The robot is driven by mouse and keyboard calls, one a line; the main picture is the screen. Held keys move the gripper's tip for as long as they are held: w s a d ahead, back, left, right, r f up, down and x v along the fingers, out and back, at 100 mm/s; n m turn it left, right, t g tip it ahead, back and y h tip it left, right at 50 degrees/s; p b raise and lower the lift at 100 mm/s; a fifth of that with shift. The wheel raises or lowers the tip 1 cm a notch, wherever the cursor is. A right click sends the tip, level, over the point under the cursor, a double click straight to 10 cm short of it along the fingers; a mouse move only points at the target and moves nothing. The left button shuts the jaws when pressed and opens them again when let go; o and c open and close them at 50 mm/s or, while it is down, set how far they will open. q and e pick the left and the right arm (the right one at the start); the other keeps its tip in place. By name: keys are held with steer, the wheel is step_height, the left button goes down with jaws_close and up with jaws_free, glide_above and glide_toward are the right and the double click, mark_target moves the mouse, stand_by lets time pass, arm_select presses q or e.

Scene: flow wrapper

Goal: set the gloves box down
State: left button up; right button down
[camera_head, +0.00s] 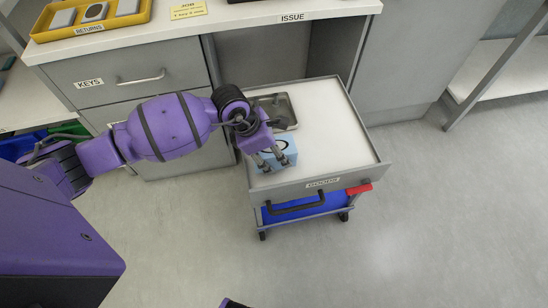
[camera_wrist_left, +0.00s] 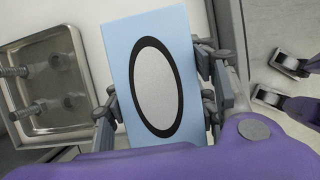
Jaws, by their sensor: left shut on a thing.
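The gloves box, light blue with a black-rimmed oval on top, shows in the head view (camera_head: 284,146) at the left side of the cart's white top. It fills the middle of the left wrist view (camera_wrist_left: 122,62). My left gripper (camera_head: 272,162) is shut on the box, with a finger on either side of it. The box is at or just above the cart top (camera_head: 325,130); I cannot tell whether it touches.
A metal tray (camera_head: 292,123) with bolts lies behind the box on the cart. The cart has a handle (camera_head: 295,208) and a red part (camera_head: 359,189) in front. A counter marked ISSUE (camera_head: 240,22) stands behind, with a yellow RETURNS tray (camera_head: 42,35). The cart top's right side is clear.

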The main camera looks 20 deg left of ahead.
arm_select(q)
step_height(320, 180, down, 3)
steer(key=shift+w+f+b, duration=0.1)
steer(key=shift+f+b, duration=0.05)
steer(key=shift+b, duration=0.15)
steer(key=o, duration=0.8)
steer(key=shift+c, duration=0.2)
steer(key=o, duration=0.4)
